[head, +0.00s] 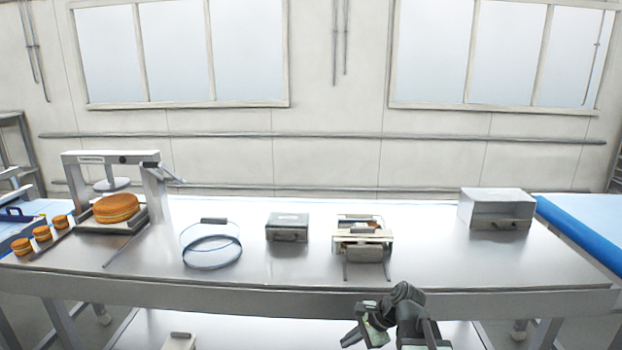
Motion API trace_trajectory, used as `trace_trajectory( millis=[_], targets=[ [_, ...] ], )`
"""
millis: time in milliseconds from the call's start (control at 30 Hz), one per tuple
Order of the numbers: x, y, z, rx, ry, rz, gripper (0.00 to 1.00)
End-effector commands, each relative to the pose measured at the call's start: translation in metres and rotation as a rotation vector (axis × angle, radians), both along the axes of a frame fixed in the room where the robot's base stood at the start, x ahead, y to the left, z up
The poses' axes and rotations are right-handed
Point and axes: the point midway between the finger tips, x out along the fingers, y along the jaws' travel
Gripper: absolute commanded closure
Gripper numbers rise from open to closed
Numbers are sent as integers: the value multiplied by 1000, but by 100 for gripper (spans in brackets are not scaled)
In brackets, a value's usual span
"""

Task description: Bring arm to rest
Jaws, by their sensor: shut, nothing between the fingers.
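My gripper (352,340) shows at the bottom of the head view, low and in front of the metal table's (250,272) front edge. It is shut and empty. My arm is folded close by at the lower right of centre and touches nothing that I can see. Part of the arm is cut off by the bottom of the picture.
Several small filled rounds (42,233) sit far left.

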Motion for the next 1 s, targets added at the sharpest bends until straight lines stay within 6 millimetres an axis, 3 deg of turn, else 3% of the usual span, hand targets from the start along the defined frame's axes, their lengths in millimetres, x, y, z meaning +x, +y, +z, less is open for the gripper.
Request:
trace_trajectory(
  millis=[33, 133, 333, 500, 1000],
  targets=[
    [-18, 17, -9, -89, -20, 131, 100],
    [-44, 18, -26, -282, -66, 401, 100],
    [-75, -39, -40, -560, -87, 832, 100],
    [-84, -60, -41, -631, -100, 1096, 100],
    [-84, -62, -41, -627, -124, 1165, 100]
  ],
)
